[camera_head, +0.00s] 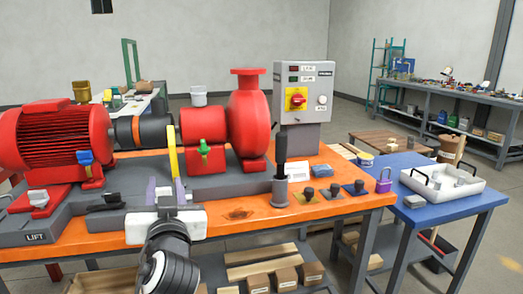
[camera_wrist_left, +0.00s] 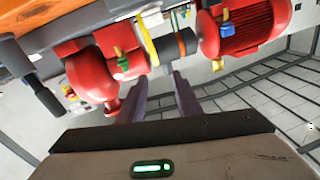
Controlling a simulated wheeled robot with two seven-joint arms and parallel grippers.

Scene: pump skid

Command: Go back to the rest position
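My left gripper (camera_head: 166,187) is at the front edge of the orange bench, in front of the pump skid. Its two grey-purple fingers stand apart with nothing seen between them, and the wrist view shows the same gap (camera_wrist_left: 163,88). Beyond the fingertips are the red motor (camera_head: 58,140), the dark coupling (camera_head: 152,131) with a yellow ring (camera_head: 173,158), and the red pump (camera_head: 248,125). The motor (camera_wrist_left: 240,28) and pump (camera_wrist_left: 92,75) also show in the wrist view. My right gripper is in neither view.
A black lever (camera_head: 281,155) rises from the orange bench top (camera_head: 240,213). A blue table (camera_head: 445,210) at right holds a white tray (camera_head: 442,187) and a purple padlock (camera_head: 384,181). Wooden blocks (camera_head: 286,278) sit below the bench.

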